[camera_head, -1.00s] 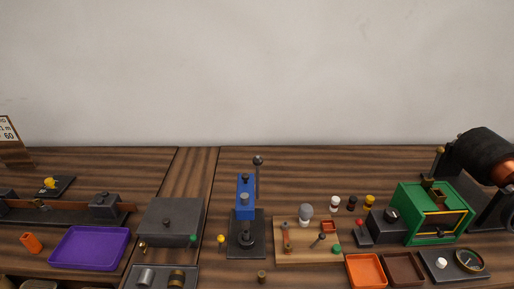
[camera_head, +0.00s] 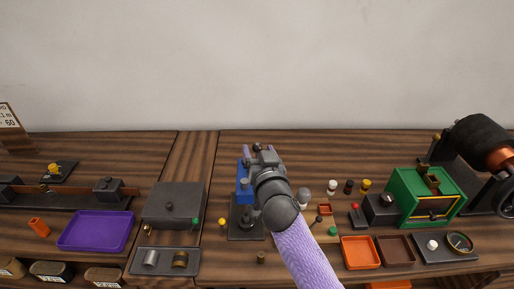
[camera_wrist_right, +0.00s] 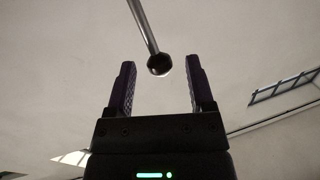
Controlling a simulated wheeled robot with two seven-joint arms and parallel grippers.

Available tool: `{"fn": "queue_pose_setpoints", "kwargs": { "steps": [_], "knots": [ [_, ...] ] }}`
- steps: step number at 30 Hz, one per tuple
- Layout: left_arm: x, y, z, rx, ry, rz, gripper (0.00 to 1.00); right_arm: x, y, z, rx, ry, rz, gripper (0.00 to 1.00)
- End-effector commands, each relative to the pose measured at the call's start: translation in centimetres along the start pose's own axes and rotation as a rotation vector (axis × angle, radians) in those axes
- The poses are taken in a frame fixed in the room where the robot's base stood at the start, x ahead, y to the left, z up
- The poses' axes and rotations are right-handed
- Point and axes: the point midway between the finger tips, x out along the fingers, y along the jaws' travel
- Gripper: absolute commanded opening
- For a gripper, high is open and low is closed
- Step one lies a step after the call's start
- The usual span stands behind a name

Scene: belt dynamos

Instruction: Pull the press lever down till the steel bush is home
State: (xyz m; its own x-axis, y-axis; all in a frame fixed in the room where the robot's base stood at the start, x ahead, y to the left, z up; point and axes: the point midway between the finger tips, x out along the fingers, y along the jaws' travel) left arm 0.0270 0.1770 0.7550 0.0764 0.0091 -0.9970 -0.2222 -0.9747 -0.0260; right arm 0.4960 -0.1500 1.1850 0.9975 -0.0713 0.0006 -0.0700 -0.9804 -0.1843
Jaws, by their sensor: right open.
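The blue press (camera_head: 242,189) stands on a dark base near the middle of the table, partly hidden by my right arm. Its lever stands up, and its dark ball knob (camera_head: 257,147) shows at the top. In the right wrist view the lever rod (camera_wrist_right: 143,25) comes in from above, with the ball (camera_wrist_right: 159,65) between the fingertips. My right gripper (camera_head: 262,152) is open around the knob; in the wrist view (camera_wrist_right: 160,62) a gap shows on each side of the ball. I cannot make out the steel bush in the press. My left gripper is not in view.
A dark tray (camera_head: 165,270) with a grey and a brass cylinder lies left of the press. A grey block (camera_head: 174,204) stands behind that tray. A wooden board with small parts is partly hidden right of my arm. A green machine (camera_head: 404,196) stands farther right.

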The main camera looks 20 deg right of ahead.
Motion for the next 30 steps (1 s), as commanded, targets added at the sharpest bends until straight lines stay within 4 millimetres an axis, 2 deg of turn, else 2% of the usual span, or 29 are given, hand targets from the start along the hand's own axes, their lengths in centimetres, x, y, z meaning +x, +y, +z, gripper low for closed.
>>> {"fn": "queue_pose_setpoints", "kwargs": {
  "steps": [3,6,14,23,24,30],
  "knots": [
    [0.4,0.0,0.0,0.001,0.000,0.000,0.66,1.5,0.0,0.1,-0.002,0.000,0.000,0.69],
    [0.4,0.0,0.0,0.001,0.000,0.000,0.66,2.1,0.0,0.1,-0.001,-0.001,0.000,0.69],
    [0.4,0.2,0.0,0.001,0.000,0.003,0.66,2.3,0.0,0.0,-0.001,-0.001,0.001,0.67],
    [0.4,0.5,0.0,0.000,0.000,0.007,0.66,2.2,0.0,0.1,-0.001,-0.002,0.001,0.03],
    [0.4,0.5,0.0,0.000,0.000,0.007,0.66,2.2,0.0,0.1,-0.001,-0.002,0.001,0.00],
    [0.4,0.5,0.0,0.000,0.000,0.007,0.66,2.2,0.0,0.1,-0.001,-0.002,0.001,0.00]
  ]
}}
